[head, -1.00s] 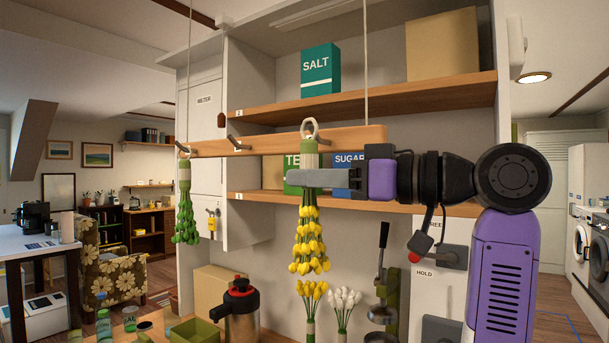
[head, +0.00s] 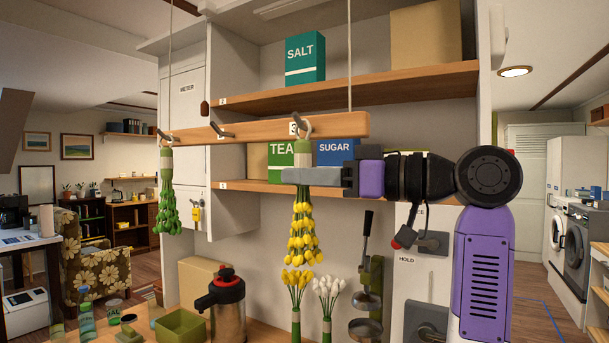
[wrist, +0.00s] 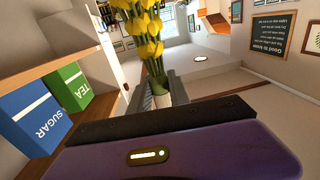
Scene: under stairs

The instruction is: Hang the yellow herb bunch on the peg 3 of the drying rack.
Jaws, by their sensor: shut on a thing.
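The yellow herb bunch (head: 303,235) hangs flower-end down, its green stem wrapped in a pale band, with a grey ring (head: 305,127) at its top. My gripper (head: 298,176) is shut on the stem just below the ring. In the wrist view the yellow flowers (wrist: 140,28) show beyond my fingers. The drying rack (head: 255,131) is a wooden bar hung on cords. Peg 3, by the "3" label, is largely hidden behind the ring; the ring overlaps it in the head view. I cannot tell whether the ring is around the peg.
A green bunch (head: 167,195) hangs on the left peg. The middle peg (head: 221,131) is bare. Behind are shelves with a TEA box (head: 281,163) and a SUGAR box (head: 337,151). Below stand a flask (head: 227,305), and yellow and white flower bunches.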

